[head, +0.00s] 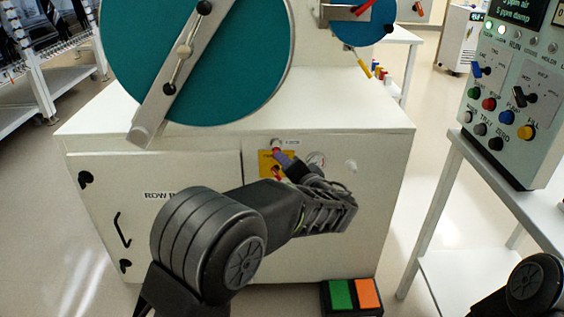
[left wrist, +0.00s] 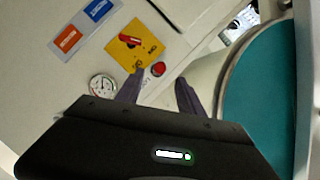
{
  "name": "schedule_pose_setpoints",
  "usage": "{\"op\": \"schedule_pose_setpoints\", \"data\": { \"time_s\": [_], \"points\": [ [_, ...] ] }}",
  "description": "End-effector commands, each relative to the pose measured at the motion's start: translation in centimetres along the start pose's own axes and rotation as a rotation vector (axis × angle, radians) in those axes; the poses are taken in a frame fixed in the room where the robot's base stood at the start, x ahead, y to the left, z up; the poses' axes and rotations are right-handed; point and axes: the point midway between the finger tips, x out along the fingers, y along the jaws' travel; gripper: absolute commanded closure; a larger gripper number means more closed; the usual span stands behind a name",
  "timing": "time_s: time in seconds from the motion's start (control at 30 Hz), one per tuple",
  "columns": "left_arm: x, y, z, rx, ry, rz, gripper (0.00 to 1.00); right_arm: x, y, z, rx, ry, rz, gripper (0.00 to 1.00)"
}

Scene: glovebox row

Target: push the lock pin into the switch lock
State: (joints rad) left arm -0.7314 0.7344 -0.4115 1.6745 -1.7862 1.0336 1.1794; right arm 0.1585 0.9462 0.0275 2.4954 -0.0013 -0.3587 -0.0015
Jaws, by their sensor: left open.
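The switch lock is a red rotary handle (left wrist: 129,40) on a yellow plate (left wrist: 146,49) on the cabinet front. The plate also shows, partly covered by my gripper, in the head view (head: 265,163). A small round red piece (left wrist: 158,69) sits beside the plate; I cannot tell whether it is the lock pin. My left gripper (left wrist: 160,77) is open, its two fingers apart and pointing at the panel, with the red piece seen between the tips. I cannot tell whether the fingers touch anything. My right gripper is out of view.
A round gauge (left wrist: 102,86) is close beside my left fingers. A large teal disc (head: 195,60) with a metal bar is above the panel. A green and orange pedal box (head: 352,297) stands on the floor. A control console (head: 515,100) on a table is at right.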

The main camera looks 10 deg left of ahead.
Motion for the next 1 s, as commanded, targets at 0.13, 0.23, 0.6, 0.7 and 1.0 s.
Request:
{"op": "schedule_pose_setpoints", "data": {
  "time_s": [0.13, 0.23, 0.6, 0.7, 1.0],
  "points": [
    [-2.1, 0.0, 0.0, -0.001, 0.001, 0.001, 0.55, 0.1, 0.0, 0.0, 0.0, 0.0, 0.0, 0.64],
    [-2.8, 0.0, 0.0, -0.001, -0.001, -0.001, 0.55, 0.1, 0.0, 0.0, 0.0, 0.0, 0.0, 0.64],
    [-2.9, 0.0, 0.0, 0.0, -0.001, 0.0, 0.55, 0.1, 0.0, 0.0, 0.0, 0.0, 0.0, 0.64],
    [-2.9, 0.0, 0.0, 0.0, -0.001, 0.0, 0.55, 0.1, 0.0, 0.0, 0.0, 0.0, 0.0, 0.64],
    [-2.9, 0.0, 0.0, 0.008, -0.001, 0.0, 0.55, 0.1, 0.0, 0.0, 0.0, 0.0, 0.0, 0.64]
  ]
}}
